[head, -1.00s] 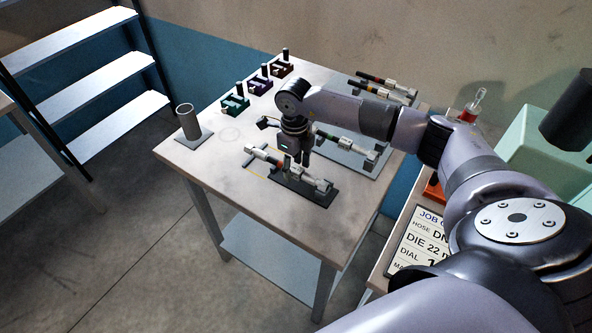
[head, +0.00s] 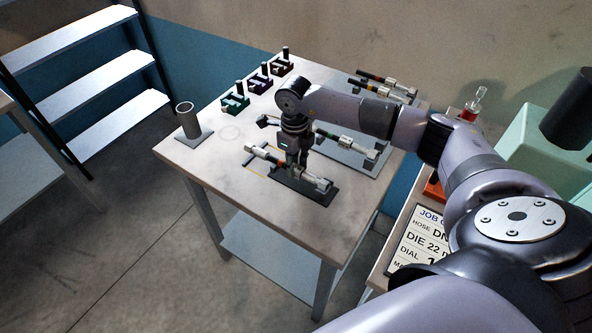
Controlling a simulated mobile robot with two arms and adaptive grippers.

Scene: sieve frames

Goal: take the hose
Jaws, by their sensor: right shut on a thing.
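The nearest hose (head: 312,179), with pale metal end fittings and a dark middle with coloured bands, lies across a dark plate (head: 318,197) at the table's front. My right gripper (head: 292,168) points down over its middle and is shut on it. The fingers hide part of the hose, and I cannot tell whether it is lifted off the plate. A second hose (head: 346,142) lies behind, on a grey plate (head: 368,163). More hoses (head: 380,86) lie at the back right of the table. My left gripper is not in view.
Green (head: 235,102), purple (head: 260,84) and reddish (head: 281,67) blocks with black posts line the table's back left. An upright grey tube (head: 187,122) stands at the left corner. A job card (head: 418,242) lies at right. The table's front left is clear.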

